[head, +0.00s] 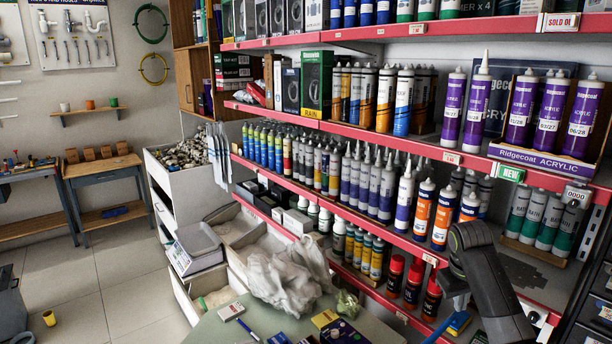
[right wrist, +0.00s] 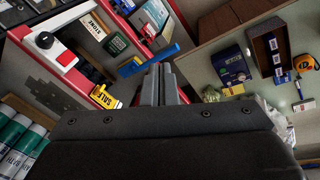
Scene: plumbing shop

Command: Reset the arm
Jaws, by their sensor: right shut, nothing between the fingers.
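My right arm (head: 490,280) rises from the bottom right of the head view, bent at a dark joint in front of the lower shelves. In the right wrist view my right gripper (right wrist: 161,82) has its two grey fingers together, with nothing between them. The fingertips point out between the shelf edge and the counter. A blue-handled tool (right wrist: 150,58) shows just beyond the fingertips; I cannot tell how far apart they are. My left arm and left gripper are not in view.
Red-edged shelves (head: 330,215) full of tubes and cans stand close to my right arm. A greenish counter (head: 225,325) at the bottom holds a crumpled plastic bag (head: 285,277) and small boxes. A workbench (head: 105,180) stands far left. Floor (head: 120,270) at left is mostly clear.

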